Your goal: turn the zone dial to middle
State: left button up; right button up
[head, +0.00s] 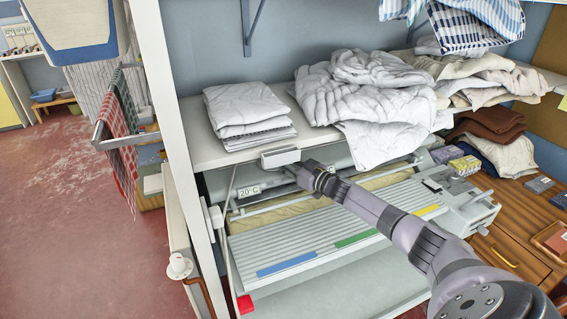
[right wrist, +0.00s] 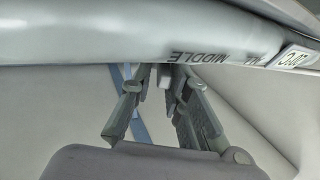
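The ironer's long pale roller cover (right wrist: 110,38) crosses the top of the right wrist view, with the word MIDDLE printed upside down on it. A small grey knob-like part (right wrist: 167,78), which looks like the zone dial, shows just below that word. The fingers of my right gripper (right wrist: 166,86) stand apart on either side of it; I cannot tell whether they touch it. Its pointer direction is not readable. In the head view my right gripper (head: 300,172) is at the ironer's back, under the shelf, and hides the dial. My left gripper is not in view.
A 20°C display (head: 249,191) sits left of my gripper. The shelf (head: 207,150) with folded white cloth (head: 245,108) and crumpled white laundry (head: 365,95) overhangs closely. Blue, green (head: 357,239) and yellow strips mark the slatted front board (head: 300,235).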

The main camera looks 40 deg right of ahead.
jog(key=shift+o, duration=1.2)
jog(key=shift+f, duration=0.1)
jog(key=shift+s, duration=0.1)
jog(key=v, duration=1.1)
jog(key=shift+s, duration=0.35)
jog(key=shift+d, duration=0.1)
